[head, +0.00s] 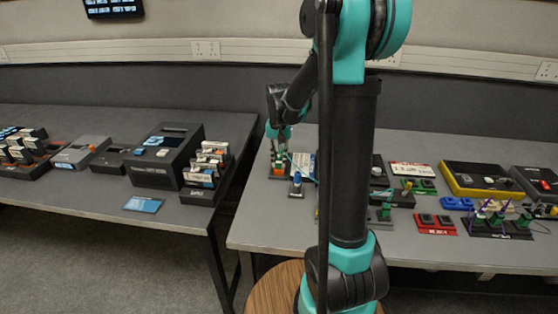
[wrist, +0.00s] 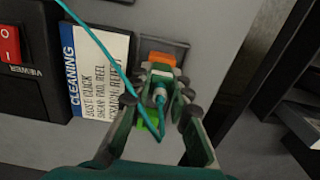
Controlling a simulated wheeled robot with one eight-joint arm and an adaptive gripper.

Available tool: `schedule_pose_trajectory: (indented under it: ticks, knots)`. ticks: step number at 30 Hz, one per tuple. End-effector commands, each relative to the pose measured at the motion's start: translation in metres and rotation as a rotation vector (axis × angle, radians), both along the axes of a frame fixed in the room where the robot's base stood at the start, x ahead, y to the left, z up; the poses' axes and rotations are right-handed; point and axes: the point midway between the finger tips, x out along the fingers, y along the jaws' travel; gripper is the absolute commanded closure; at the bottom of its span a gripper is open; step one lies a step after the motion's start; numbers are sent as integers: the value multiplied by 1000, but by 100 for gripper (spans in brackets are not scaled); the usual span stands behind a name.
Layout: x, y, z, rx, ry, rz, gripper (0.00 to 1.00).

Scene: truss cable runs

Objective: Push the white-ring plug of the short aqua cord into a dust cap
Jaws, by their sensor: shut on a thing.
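In the wrist view my gripper (wrist: 160,104) is shut on a plug (wrist: 159,94) with a whitish ring, with a finger on each side of it. The aqua cord (wrist: 98,42) runs from the plug across the gripper and up to the left. An orange piece (wrist: 162,59) on a dark base lies just beyond the plug, in line with it; whether it is a dust cap, and whether the plug is in it, I cannot tell. A green part (wrist: 150,122) shows between the fingers. In the head view my gripper (head: 279,152) is low over the orange piece (head: 278,173) near the right table's left edge.
A white and blue cleaning card (wrist: 98,70) lies left of my gripper, beside a black viewer box (wrist: 30,60) with a red switch. A blue-topped stand (head: 297,180) is close on the right in the head view. A gap separates the two tables.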

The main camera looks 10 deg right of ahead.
Motion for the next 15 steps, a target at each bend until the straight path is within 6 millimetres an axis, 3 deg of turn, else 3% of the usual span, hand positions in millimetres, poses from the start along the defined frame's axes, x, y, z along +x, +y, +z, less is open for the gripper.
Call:
schedule_pose_trajectory:
  ticks: [6, 7, 12, 15]
  knots:
    - [0, 0, -1, 0, 0, 0, 100]
    - [0, 0, -1, 0, 0, 0, 78]
    - [0, 0, -1, 0, 0, 0, 58]
    - [0, 0, -1, 0, 0, 0, 58]
